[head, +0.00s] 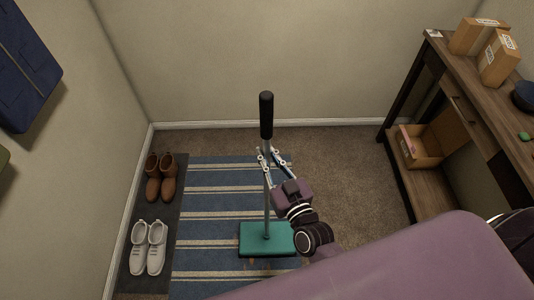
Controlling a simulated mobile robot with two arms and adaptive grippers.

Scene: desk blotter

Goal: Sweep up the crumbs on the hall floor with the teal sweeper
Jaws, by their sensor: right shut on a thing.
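The teal sweeper stands upright, its flat teal head (258,238) down on the striped rug. Its grey pole rises to a black handle grip (266,115). My right gripper (268,160) is shut on the pole just below the black grip. My left gripper is not in view. A few small tan specks, possibly crumbs (252,263), show on the rug at the near edge of the sweeper head; they are too small to be sure.
The blue striped rug (205,208) lies on brown carpet (345,170). Brown boots (160,178) and white shoes (148,247) stand on a dark mat at left. A wooden console table (460,85) with boxes stands at right. Open carpet lies between rug and table.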

